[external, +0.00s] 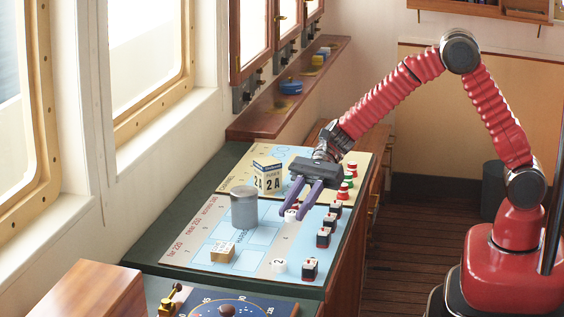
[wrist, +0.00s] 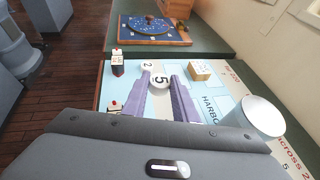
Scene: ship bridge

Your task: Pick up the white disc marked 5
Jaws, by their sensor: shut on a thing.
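The white disc marked 5 (wrist: 161,82) sits between the purple fingers of my gripper (wrist: 167,78) in the wrist view, its number facing up. In the external view the disc (external: 291,214) shows as a small white piece between the fingertips of my gripper (external: 295,211), which points down at the chart board. My gripper is shut on the disc. Whether the disc touches the board or is just above it, I cannot tell. Another white disc, marked 2 (external: 279,266), lies nearer the board's front edge; it also shows in the wrist view (wrist: 147,65).
A grey cylinder (external: 244,207) stands left of my gripper, with a cream block marked 2A (external: 267,176) behind it. A wooden block (external: 222,251) lies front left. Several black, white and red pieces (external: 324,237) line the board's right side. A blue dial board (external: 228,307) is in front.

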